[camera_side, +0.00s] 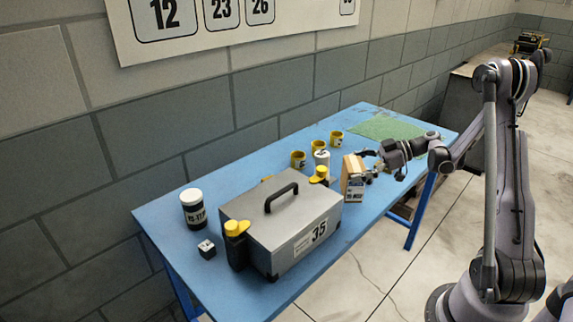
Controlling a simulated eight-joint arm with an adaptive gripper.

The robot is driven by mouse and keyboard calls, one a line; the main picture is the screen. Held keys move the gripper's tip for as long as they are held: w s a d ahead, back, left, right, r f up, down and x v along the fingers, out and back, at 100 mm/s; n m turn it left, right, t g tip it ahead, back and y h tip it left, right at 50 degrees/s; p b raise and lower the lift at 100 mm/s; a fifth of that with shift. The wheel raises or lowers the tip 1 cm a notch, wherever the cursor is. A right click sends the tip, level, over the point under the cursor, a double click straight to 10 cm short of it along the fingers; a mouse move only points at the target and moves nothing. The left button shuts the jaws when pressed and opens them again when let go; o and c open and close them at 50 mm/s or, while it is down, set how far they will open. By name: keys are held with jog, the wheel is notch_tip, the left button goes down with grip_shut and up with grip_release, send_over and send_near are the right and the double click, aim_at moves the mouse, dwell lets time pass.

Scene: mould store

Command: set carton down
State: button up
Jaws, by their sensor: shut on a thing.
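The carton (353,181) is a small tan and white box with dark print on its front. It stands upright at the front edge of the blue table (181,219), just right of a grey case. My gripper (367,165) reaches in from the right and is shut on the carton. The fingers are small and partly hidden against the box. I cannot tell whether the carton's base touches the table top.
The grey case (276,234) marked 35, with a black handle, stands close left of the carton. Yellow cups (298,160) and a white container (321,160) stand behind it. A green mat (384,127) lies at the far end.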

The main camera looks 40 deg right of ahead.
jog(key=shift+f, duration=2)
jog(key=shift+f, duration=0.15)
jog(key=o, duration=1.3)
jog(key=shift+c, duration=0.2)
